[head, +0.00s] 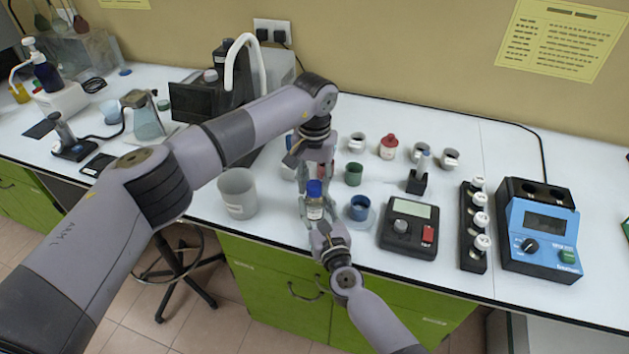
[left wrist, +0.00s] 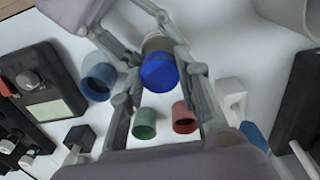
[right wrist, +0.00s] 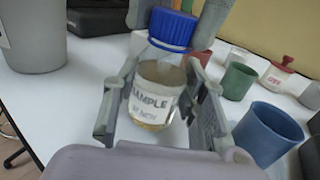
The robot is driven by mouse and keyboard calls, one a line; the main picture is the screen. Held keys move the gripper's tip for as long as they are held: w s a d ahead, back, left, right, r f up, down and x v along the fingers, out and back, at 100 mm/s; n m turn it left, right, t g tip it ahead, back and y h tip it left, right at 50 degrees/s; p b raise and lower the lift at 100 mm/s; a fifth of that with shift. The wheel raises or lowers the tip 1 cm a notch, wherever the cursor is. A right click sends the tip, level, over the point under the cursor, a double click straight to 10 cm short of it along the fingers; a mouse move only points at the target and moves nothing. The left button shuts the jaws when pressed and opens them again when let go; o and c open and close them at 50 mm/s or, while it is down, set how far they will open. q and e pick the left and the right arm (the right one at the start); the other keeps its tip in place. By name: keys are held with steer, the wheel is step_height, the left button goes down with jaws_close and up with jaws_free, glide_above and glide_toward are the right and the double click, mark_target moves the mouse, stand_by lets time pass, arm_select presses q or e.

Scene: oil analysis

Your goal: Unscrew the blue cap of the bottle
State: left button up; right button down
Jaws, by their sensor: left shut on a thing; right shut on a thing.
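The sample bottle (right wrist: 152,100) is clear glass with a white label and amber liquid at the bottom. It stands upright in the right wrist view, between the fingers of my right gripper (right wrist: 158,112), which is shut on its body. The blue cap (right wrist: 172,27) sits on top of the bottle. In the left wrist view the cap (left wrist: 160,72) is between the fingertips of my left gripper (left wrist: 165,80), which is shut on it from above. In the head view the cap (head: 314,188) and bottle (head: 315,210) are near the bench's front edge, partly covered by the fingers.
A grey beaker (head: 237,192) stands left of the bottle. A blue cup (head: 359,208) and a green cup (head: 353,174) stand close on the right. Further right are a scale (head: 409,228), a vial rack (head: 473,228) and a blue instrument (head: 540,230).

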arm_select(q)
steer(key=n, duration=0.6)
jaws_close()
steer(key=n, duration=0.3)
steer(key=shift+n, duration=0.3)
steer(key=n, duration=1.1)
steer(key=shift+n, duration=0.3)
steer(key=n, duration=0.5)
steer(key=shift+n, duration=0.4)
steer(key=n, duration=0.4)
steer(key=shift+r, duration=0.1)
steer(key=n, duration=0.9)
steer(key=shift+n, duration=0.4)
steer(key=n, duration=0.9)
steer(key=shift+n, duration=0.3)
steer(key=n, duration=0.3)
steer(key=shift+n, duration=0.3)
